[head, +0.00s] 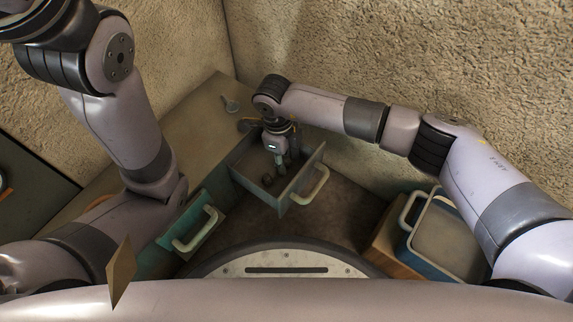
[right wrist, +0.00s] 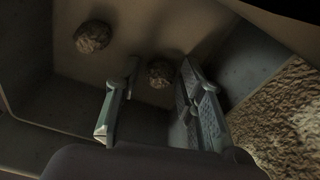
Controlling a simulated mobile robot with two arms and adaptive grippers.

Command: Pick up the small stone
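Two brown, rough stones lie on the floor of an open grey drawer (head: 245,172). In the right wrist view, the smaller-looking stone (right wrist: 160,73) shows between and beyond my fingers, and the larger-looking stone (right wrist: 93,37) lies apart at the upper left. In the head view one dark stone (head: 267,180) shows beside my right gripper (head: 284,162); the other is hard to make out there. My right gripper reaches down into the drawer. Its two fingers (right wrist: 160,112) are spread, with nothing seen gripped between them. My left arm shows at the left, but its gripper is out of view.
The drawer's front carries a pale handle (head: 317,185). A teal drawer (head: 190,226) with a handle is at the left. A blue container (head: 446,240) with a handle stands at the right. A small metal item (head: 230,104) lies on the worktop behind. Rough walls close off the back.

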